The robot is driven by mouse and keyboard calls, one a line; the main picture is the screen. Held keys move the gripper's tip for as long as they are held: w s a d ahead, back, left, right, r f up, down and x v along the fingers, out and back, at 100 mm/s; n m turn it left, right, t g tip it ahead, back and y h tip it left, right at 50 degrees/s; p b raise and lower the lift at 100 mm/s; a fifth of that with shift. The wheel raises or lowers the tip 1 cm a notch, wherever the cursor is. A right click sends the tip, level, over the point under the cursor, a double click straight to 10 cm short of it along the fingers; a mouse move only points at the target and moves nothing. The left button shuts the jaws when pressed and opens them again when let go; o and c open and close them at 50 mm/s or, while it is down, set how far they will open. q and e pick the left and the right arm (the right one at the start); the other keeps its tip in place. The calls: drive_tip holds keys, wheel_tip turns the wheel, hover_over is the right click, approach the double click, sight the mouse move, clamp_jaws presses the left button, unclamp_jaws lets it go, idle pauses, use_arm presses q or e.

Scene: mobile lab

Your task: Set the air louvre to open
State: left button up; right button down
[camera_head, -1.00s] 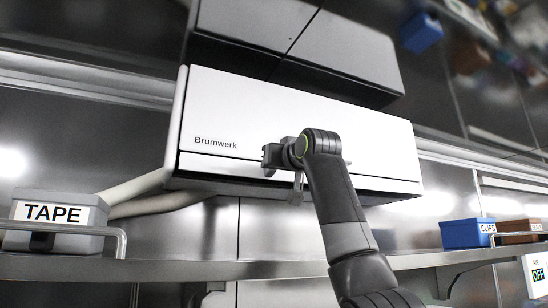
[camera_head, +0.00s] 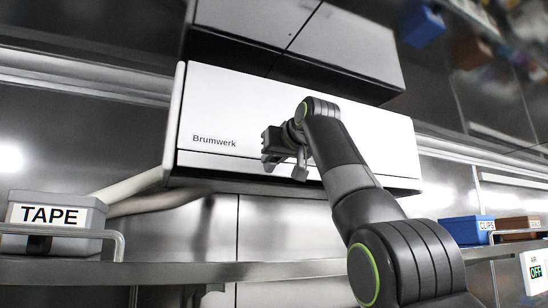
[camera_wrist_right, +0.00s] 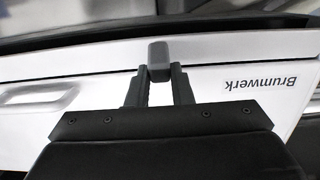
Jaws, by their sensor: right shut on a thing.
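The air louvre is the white strip (camera_head: 225,163) along the lower front of the white Brumwerk wall unit (camera_head: 250,110). A thin seam separates it from the panel above; I cannot tell how far it is turned. My right gripper (camera_head: 284,152) is at the strip, right of the Brumwerk lettering. In the right wrist view its two dark fingers (camera_wrist_right: 158,82) are shut on a small grey tab (camera_wrist_right: 158,52) at the edge of the white front (camera_wrist_right: 215,80). The fingers hide part of the tab. My left gripper is not in view.
A steel shelf (camera_head: 200,271) with rails runs below the unit. It bears a grey TAPE box (camera_head: 85,211) at left and blue CLIPS (camera_head: 459,231) and brown (camera_head: 514,225) boxes at right. An AIR sign reading OFF (camera_head: 536,271) is at lower right.

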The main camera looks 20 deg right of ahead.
drive_tip(key=shift+f, duration=0.1)
drive_tip(key=c, duration=1.3)
unclamp_jaws()
drive_tip(key=shift+w, duration=0.2)
drive_tip(key=shift+s, duration=0.15)
drive_tip(key=s+b, duration=0.2)
drive_tip(key=s, duration=0.3)
drive_tip(key=s+r+b, duration=0.1)
drive_tip(key=s+b, duration=0.2)
drive_tip(key=s, duration=0.3)
drive_tip(key=s+b, duration=0.3)
drive_tip(key=s, duration=0.3)
drive_tip(key=shift+d+r, duration=0.35)
drive_tip(key=shift+r, duration=0.05)
